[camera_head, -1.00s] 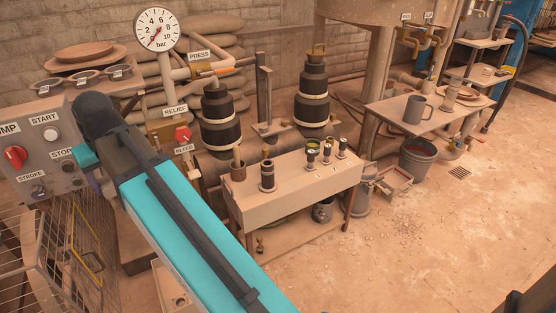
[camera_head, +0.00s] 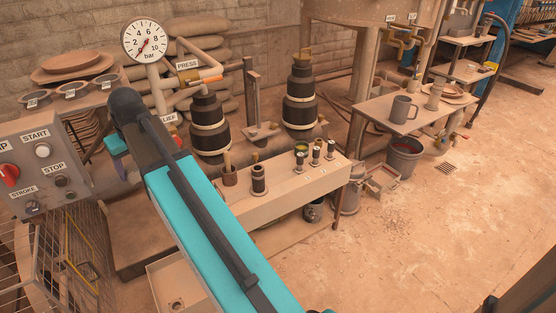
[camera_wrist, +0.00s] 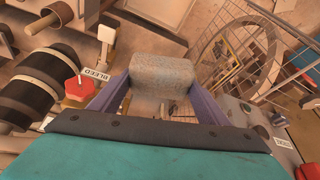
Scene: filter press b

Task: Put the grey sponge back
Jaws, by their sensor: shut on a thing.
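In the wrist view the grey sponge (camera_wrist: 160,70) is a speckled, rounded block held across between the two purple fingers of my gripper (camera_wrist: 159,86). My gripper is shut on it, with a finger at each end. The sponge is in the air, with the red BLEED knob (camera_wrist: 78,88) to its left and a wire cage (camera_wrist: 240,55) to its right. In the head view my teal and black arm crosses the left foreground.
The control panel (camera_head: 45,160) stands at the left, with the gauge (camera_head: 145,40) behind my arm. A bench (camera_head: 285,190) with several small fittings stands at centre. A bucket (camera_head: 404,155) is below the side table (camera_head: 375,107) with a mug (camera_head: 401,108).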

